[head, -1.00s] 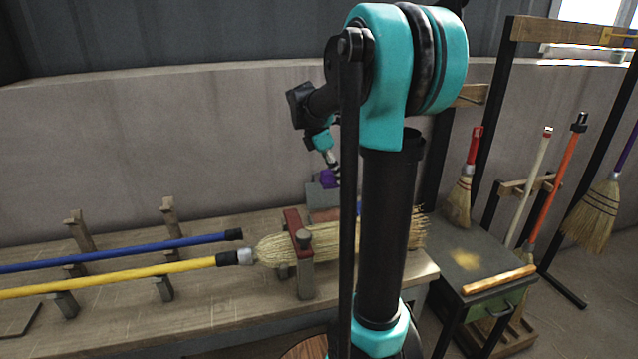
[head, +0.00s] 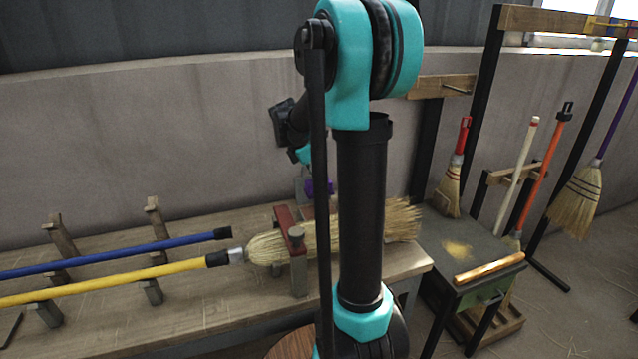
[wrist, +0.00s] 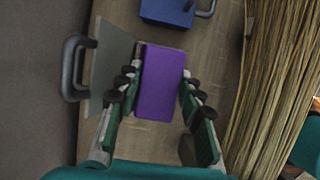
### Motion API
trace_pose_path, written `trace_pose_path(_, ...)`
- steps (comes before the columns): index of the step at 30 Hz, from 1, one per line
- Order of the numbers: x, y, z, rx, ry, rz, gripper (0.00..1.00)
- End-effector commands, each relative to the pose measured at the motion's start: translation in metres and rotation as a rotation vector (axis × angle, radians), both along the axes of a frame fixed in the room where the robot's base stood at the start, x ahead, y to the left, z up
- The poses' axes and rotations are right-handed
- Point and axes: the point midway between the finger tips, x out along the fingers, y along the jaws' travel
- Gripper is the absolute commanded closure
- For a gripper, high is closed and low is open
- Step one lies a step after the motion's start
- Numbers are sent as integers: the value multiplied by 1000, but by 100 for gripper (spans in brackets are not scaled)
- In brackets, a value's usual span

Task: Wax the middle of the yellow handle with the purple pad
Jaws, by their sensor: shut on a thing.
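The yellow handle (head: 120,282) lies along the workbench at the left in the head view, its dark end joined to a straw broom head. The purple pad (head: 320,187) shows beyond the broom head, partly hidden by my arm. In the wrist view my gripper (wrist: 158,82) is shut on the purple pad (wrist: 162,98), with a finger along each side. The broom's straw bristles (wrist: 280,90) are to the right of the pad there. The yellow handle is not in the wrist view. My arm hides my gripper in the head view.
A red clamp (head: 290,235) grips the broom head. A blue handle (head: 120,252) lies behind the yellow one, with wooden posts (head: 62,243) nearby. In the wrist view a grey handled plate (wrist: 110,75) and a blue handled block (wrist: 166,10) stand near the pad. Several brooms stand right.

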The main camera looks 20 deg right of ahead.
Motion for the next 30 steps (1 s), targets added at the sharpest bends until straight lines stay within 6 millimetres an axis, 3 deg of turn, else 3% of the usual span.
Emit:
trace_pose_path(18, 0, 0, -50, 0, 0, 0, 86)
trace_pose_path(30, 0, 0, -63, 0, 0, 0, 86)
